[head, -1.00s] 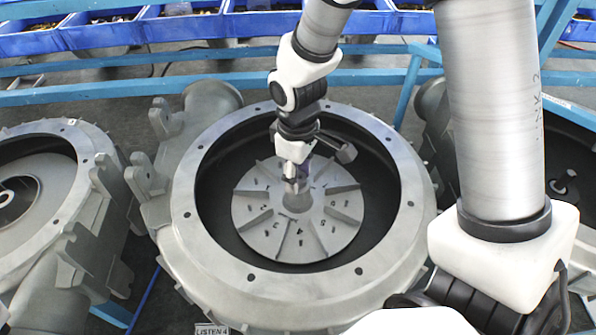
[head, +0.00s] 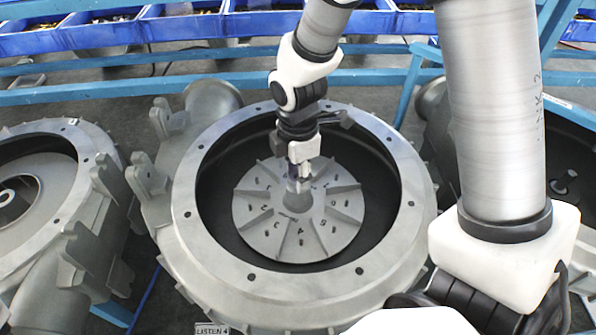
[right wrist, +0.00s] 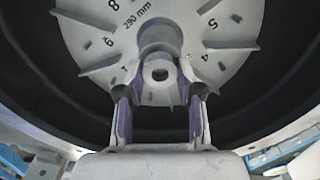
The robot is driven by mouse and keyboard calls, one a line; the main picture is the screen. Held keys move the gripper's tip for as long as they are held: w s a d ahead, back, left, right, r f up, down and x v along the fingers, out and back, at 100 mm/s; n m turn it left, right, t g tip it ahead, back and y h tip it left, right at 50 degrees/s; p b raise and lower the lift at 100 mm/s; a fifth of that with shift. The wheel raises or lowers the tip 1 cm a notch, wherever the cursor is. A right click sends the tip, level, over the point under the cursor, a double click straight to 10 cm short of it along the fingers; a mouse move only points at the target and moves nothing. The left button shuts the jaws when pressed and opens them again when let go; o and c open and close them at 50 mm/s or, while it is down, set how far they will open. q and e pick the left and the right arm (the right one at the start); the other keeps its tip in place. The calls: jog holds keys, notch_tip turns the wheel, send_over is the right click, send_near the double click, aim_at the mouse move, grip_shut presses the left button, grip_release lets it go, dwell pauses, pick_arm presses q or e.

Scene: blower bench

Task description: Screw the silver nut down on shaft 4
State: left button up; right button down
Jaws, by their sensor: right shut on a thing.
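My right gripper (head: 299,180) is above the hub of the grey finned disc (head: 262,215) in the middle blower, pointing down. In the right wrist view its two fingers (right wrist: 160,92) are closed on the silver nut (right wrist: 149,79), a small grey ring with a dark centre. The nut is in line with the grey hub (right wrist: 160,38) of the disc. The fingers cover the nut in the head view, and I cannot tell how far it sits on the shaft. My left gripper is out of view.
The round blower housing (head: 205,245) surrounds the disc with a raised rim. Another blower (head: 50,230) stands at left, and part of one (head: 568,190) shows at right. A label (head: 212,329) reads "LISTEN 4". Blue bins (head: 105,33) and blue rails lie behind.

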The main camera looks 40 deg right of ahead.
jog(key=m, duration=1.4)
jog(key=shift+f+m, duration=0.1)
jog(key=shift+m, duration=0.3)
jog(key=m, duration=1)
jog(key=shift+s, duration=0.1)
jog(key=c, duration=1)
grip_release()
jog(key=shift+c, duration=0.2)
